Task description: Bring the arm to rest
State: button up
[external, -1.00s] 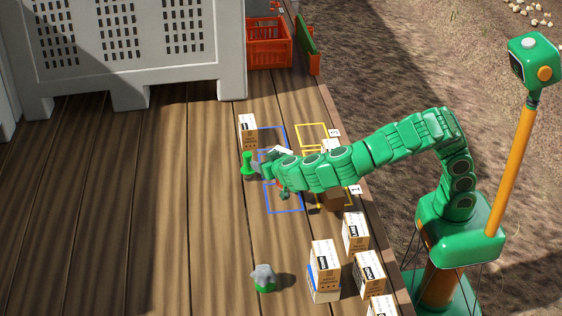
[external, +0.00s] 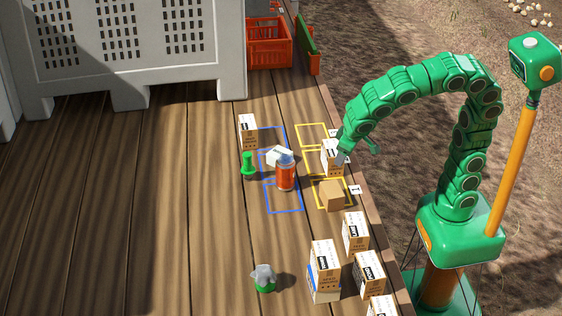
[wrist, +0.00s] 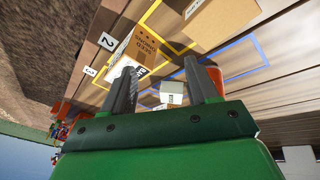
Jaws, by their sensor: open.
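My green arm curves up from its base on the right and bends down toward the platform edge in the external view. My gripper (external: 358,147) hangs just right of a seed box (external: 332,157) that stands in a yellow square. In the wrist view my gripper (wrist: 160,82) has its two dark fingers apart, with nothing held between them. The printed seed box (wrist: 135,57) shows beyond the left finger.
A plain brown box (external: 332,195) stands in the front yellow square. A white box (external: 278,156), a green object (external: 248,164) and another carton (external: 248,131) stand left. Several cartons line the front right edge. A grey-topped green object (external: 264,278) stands alone. The left planks are clear.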

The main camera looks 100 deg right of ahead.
jog(key=s+a+n+y, duration=0.4)
jog(key=s+a, duration=0.4)
jog(key=s, duration=0.3)
jog(key=s+d+f+n+g, duration=0.1)
jog(key=s+d+f, duration=0.2)
jog(key=s, duration=0.5)
jog(key=s+d+f+n+g, duration=0.2)
jog(key=s+f, duration=0.1)
jog(key=s, duration=0.5)
jog(key=shift+s+d+f, duration=0.2)
jog(key=shift+d+f, duration=0.2)
